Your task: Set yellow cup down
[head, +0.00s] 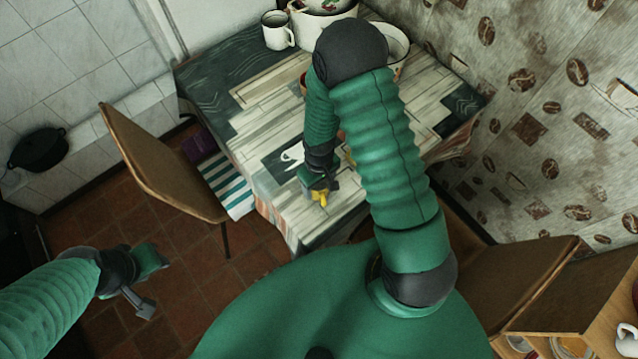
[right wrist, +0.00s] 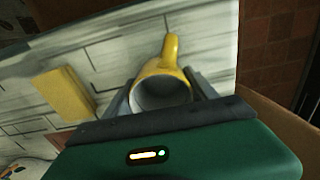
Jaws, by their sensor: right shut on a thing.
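The yellow cup (right wrist: 160,72) has a pale grey inside, and its handle points away from my palm in the right wrist view. It sits between the two fingers of my right gripper (right wrist: 163,92), which is shut on it. In the head view, the cup (head: 320,198) shows only as a small yellow patch beside my right gripper (head: 320,188), over the front part of the table (head: 240,125). I cannot tell whether the cup touches the tabletop. My left gripper (head: 155,284) is open and empty, over the tiled floor left of the table.
A yellow block (right wrist: 65,93) lies on the table near the cup. A white mug (head: 278,30) and a white enamel pot (head: 322,30) stand at the table's back. Chairs (head: 160,160) flank the table. My right arm hides part of the tabletop.

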